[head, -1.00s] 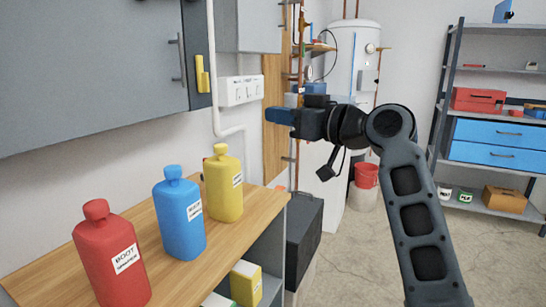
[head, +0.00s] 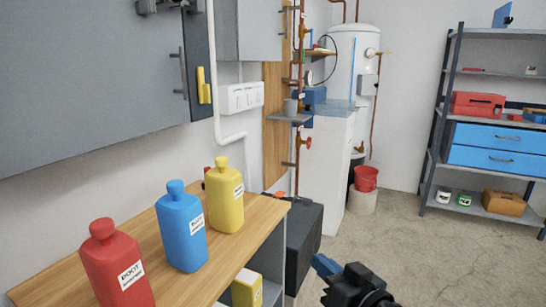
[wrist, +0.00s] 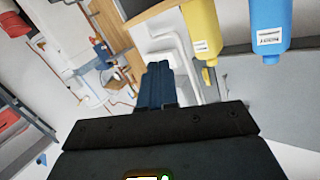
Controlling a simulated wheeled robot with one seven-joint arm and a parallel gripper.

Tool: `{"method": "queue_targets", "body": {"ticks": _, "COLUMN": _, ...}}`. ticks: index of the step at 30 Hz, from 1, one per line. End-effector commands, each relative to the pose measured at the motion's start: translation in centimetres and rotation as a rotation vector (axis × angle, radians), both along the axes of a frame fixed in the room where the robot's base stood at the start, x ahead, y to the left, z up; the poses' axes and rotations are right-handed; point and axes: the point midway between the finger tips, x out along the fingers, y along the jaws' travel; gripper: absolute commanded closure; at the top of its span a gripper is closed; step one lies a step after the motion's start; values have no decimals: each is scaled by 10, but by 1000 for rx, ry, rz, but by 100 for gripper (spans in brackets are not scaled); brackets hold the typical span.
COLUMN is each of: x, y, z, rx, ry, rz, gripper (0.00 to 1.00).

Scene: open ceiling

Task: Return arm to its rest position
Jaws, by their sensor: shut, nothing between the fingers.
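My gripper (head: 325,265) is low in the head view, at the bottom right of centre, above the floor and right of the wooden counter. Its blue fingers are together with nothing between them. The fingers also show in the wrist view (wrist: 158,85), closed and empty. Most of my arm is out of the head view, below its bottom edge.
Red (head: 117,265), blue (head: 181,228) and yellow (head: 224,197) bottles stand on the wooden counter (head: 262,212). A black box (head: 305,232) stands beyond it. Shelves (head: 481,130) with toolboxes are at the right. The floor (head: 420,255) between is clear.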

Motion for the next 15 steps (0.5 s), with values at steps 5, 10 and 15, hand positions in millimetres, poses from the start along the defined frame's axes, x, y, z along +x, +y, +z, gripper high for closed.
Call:
{"method": "queue_targets", "body": {"ticks": 5, "x": -65, "y": -26, "z": -42, "rx": -9, "ry": 51, "rz": -114, "gripper": 100}}
{"method": "queue_targets", "body": {"ticks": 10, "x": -129, "y": -50, "z": -65, "rx": -30, "ry": 81, "rz": -212, "gripper": 100}}
{"method": "queue_targets", "body": {"ticks": 15, "x": -196, "y": -71, "z": -74, "rx": -60, "ry": 100, "rz": -292, "gripper": 100}}
